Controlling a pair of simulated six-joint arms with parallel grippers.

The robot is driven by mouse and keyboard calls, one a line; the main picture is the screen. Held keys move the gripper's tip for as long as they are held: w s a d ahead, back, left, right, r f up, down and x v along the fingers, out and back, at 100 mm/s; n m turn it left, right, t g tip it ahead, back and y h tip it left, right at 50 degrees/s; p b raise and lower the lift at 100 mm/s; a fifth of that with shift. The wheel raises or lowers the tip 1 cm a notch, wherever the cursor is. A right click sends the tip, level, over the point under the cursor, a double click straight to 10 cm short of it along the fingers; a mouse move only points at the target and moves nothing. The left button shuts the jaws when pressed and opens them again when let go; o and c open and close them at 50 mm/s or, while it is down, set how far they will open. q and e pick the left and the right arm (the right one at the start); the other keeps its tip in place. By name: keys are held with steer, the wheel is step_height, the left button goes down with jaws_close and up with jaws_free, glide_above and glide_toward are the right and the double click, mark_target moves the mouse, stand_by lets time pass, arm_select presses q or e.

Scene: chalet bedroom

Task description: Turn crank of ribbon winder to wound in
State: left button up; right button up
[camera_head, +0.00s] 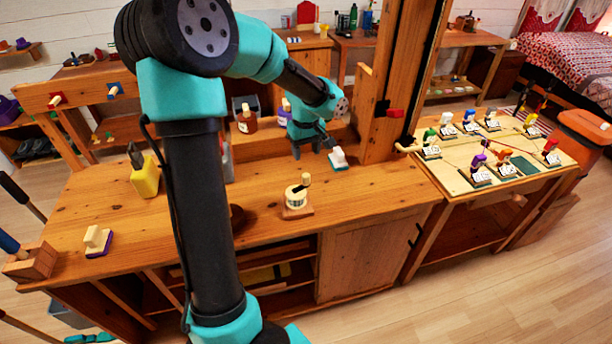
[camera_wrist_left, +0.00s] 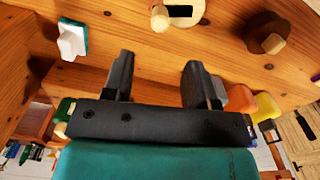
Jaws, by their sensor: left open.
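The ribbon winder (camera_head: 296,200) stands on the wooden workbench (camera_head: 372,196), right of my large arm link. It has a cream drum with dark marks on a wooden base, and a crank with a pale knob on top. In the left wrist view, part of what looks like the winder (camera_wrist_left: 188,12) shows at the top edge, with its pale knob. My left gripper (camera_head: 311,148) is behind the winder, over the bench and apart from it. Its two dark fingers (camera_wrist_left: 158,64) are spread with nothing between them. My right gripper is not in view.
A white and teal block (camera_head: 338,159) sits just right of my left gripper. A dark brown round piece (camera_wrist_left: 262,28) lies near the winder. The bench right of the winder is clear.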

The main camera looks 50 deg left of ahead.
mark_target(306, 175)
arm_select(q)
step_height(306, 175, down, 10)
steer(key=shift+f, duration=0.15)
stand_by(0.3)
steer(key=c, duration=0.9)
